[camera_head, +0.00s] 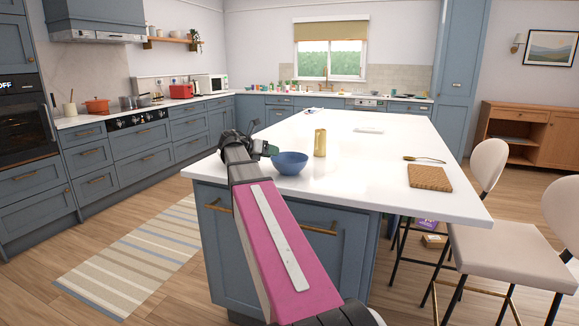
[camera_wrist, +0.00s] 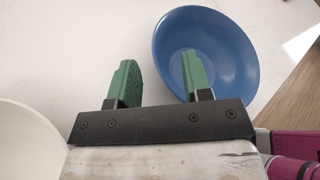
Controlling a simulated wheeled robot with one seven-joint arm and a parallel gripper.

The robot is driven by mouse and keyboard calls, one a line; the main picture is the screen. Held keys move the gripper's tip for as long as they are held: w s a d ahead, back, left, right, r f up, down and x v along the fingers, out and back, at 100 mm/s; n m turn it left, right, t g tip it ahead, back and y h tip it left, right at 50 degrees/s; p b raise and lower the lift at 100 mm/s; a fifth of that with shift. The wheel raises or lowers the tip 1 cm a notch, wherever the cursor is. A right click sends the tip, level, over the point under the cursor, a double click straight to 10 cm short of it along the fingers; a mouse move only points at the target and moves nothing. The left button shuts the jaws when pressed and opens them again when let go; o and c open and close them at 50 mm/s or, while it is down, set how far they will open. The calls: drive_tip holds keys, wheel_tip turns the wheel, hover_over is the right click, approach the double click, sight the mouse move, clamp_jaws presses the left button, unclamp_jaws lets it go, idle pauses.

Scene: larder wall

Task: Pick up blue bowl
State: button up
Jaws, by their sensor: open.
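The blue bowl (camera_head: 290,165) stands upright on the white island top (camera_head: 380,150), near its left front edge. My gripper (camera_head: 268,149) is at the bowl's left side in the head view. In the wrist view the bowl (camera_wrist: 228,50) looks empty and fills the upper right. My gripper (camera_wrist: 159,58) is open, with two green fingers. One finger overlaps the bowl's inside and the other shows outside its left rim, so the rim lies between them in the picture. Whether the fingers touch the bowl, I cannot tell.
A gold-coloured cylinder (camera_head: 320,142) stands just right of and behind the bowl. A wooden board (camera_head: 430,178) lies farther right on the island. Pale stools (camera_head: 505,255) stand at the right side. The island top between the cylinder and board is clear.

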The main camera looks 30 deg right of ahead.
drive_tip(key=x, duration=0.3)
drive_tip(key=shift+a, duration=0.1)
clamp_jaws()
drive_tip(key=shift+r, duration=0.15)
